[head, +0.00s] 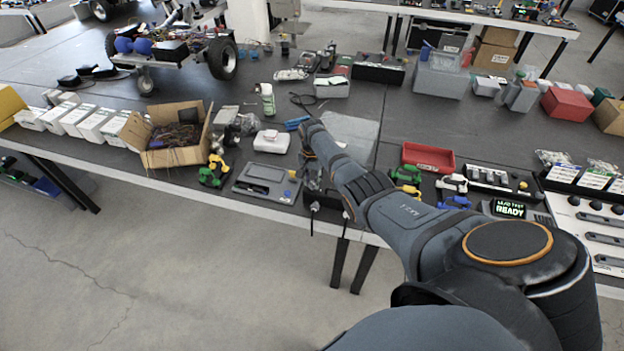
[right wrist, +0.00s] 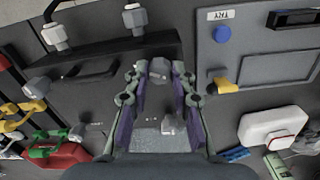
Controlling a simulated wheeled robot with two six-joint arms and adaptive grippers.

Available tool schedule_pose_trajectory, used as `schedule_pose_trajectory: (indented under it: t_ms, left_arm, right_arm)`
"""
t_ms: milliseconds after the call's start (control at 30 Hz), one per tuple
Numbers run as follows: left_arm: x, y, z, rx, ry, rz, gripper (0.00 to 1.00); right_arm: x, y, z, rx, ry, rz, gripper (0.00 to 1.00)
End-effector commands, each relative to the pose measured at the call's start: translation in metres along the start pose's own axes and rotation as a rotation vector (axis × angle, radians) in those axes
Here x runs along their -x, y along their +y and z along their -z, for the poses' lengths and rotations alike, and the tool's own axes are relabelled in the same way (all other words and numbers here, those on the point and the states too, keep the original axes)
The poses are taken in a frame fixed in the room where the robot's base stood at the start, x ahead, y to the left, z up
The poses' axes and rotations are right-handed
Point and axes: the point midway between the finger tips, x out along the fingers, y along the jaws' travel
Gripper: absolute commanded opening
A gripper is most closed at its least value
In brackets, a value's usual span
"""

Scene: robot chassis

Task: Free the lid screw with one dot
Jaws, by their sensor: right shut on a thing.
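My right gripper (right wrist: 158,88) is shut on a pale grey screw head (right wrist: 159,68), which sits between its fingertips at a corner of the dark lid (right wrist: 95,62). Other pale lid screws show in the right wrist view: one at the top (right wrist: 134,18), one at the upper left (right wrist: 55,37) and one at the left (right wrist: 36,87). I cannot make out any dots on them. Another small grey piece (right wrist: 168,123) shows lower between the fingers. In the head view the right gripper (head: 312,182) is at the bench's front edge; my arm largely hides the box. My left gripper is not in view.
A white case (head: 272,141), an open carton (head: 168,143) and a red tray (head: 428,157) stand nearby. A display reading READY (head: 509,210) is farther right.

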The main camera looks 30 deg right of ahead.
Motion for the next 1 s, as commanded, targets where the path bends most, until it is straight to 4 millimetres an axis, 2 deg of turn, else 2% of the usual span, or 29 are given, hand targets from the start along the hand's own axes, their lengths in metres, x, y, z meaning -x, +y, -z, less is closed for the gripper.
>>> schedule_pose_trajectory:
  t_ms: [200,500,1000]
  left_arm:
    - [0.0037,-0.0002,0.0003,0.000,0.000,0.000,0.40]
    - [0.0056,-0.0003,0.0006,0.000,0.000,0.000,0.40]
    - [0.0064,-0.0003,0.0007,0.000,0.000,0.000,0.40]
  right_arm:
    - [0.0010,-0.0002,0.0000,0.186,0.000,0.000,0.00]
    - [0.0007,-0.0003,0.0003,0.372,0.001,0.001,0.00]
    - [0.0004,-0.0002,0.0003,0.470,0.001,0.001,0.00]
